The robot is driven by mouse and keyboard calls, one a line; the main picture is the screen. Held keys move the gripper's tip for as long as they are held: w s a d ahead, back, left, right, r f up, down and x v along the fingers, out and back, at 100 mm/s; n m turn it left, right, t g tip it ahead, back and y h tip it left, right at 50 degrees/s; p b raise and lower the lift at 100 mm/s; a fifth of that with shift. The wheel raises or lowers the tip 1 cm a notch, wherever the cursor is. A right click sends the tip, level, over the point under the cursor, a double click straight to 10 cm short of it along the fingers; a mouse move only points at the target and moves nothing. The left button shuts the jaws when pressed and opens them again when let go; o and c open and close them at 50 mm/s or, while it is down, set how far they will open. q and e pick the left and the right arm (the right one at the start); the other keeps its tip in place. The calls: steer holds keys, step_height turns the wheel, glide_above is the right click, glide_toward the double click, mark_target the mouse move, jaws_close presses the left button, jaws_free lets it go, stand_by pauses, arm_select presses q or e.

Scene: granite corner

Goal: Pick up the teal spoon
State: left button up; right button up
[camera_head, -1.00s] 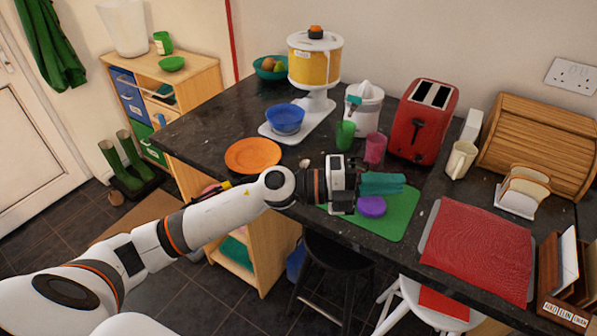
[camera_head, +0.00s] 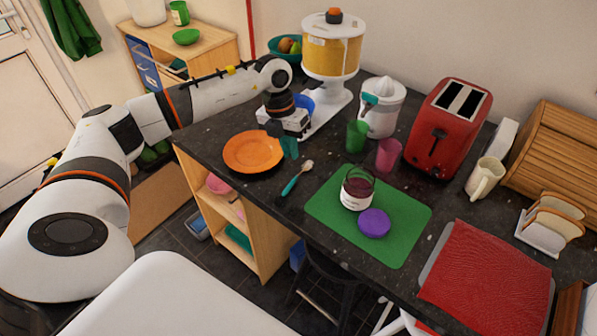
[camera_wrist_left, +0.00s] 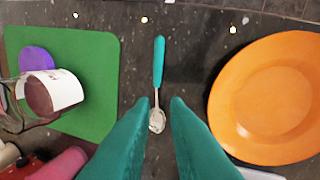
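The teal spoon (camera_head: 297,178) lies on the dark counter between the orange plate and the green mat. Its teal handle points toward the counter's front edge and its metal bowl points away. In the left wrist view the spoon (camera_wrist_left: 158,80) lies in line with the gap between my fingers. My left gripper (camera_head: 288,148) is above the counter, beside the orange plate. Its two teal fingers (camera_wrist_left: 158,108) are apart with nothing between them, and the spoon's bowl shows just beyond the gap. My right gripper is not in these views.
The orange plate (camera_head: 254,152) is left of the spoon. The green mat (camera_head: 400,224) on the right bears a labelled jar (camera_head: 357,190) and a purple lid (camera_head: 374,223). Green (camera_head: 356,137) and pink (camera_head: 388,154) cups, a juicer (camera_head: 381,108) and a red toaster (camera_head: 449,130) stand farther back.

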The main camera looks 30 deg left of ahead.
mark_target(301, 172)
arm_select(q)
steer(key=shift+w+d+f, duration=0.1)
steer(key=shift+w+f, duration=0.05)
steer(key=shift+f, duration=0.35)
steer(key=shift+w+d+f, duration=0.1)
steer(key=shift+f, duration=0.4)
steer(key=shift+w+d+f+p, duration=0.25)
steer(key=shift+f+p, duration=0.3)
steer(key=shift+f, duration=0.05)
steer(key=shift+w+d+f+p, duration=0.2)
steer(key=shift+f+p, duration=0.3)
steer(key=shift+f, duration=0.1)
steer(key=shift+d+f, duration=0.2)
steer(key=shift+f, duration=0.95)
steer(key=shift+w+f+p, duration=0.1)
steer(key=shift+f+p, duration=0.15)
steer(key=shift+p, duration=0.05)
jaws_close()
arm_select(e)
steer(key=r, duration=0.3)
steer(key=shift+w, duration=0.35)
arm_select(q)
steer(key=shift+r, duration=0.1)
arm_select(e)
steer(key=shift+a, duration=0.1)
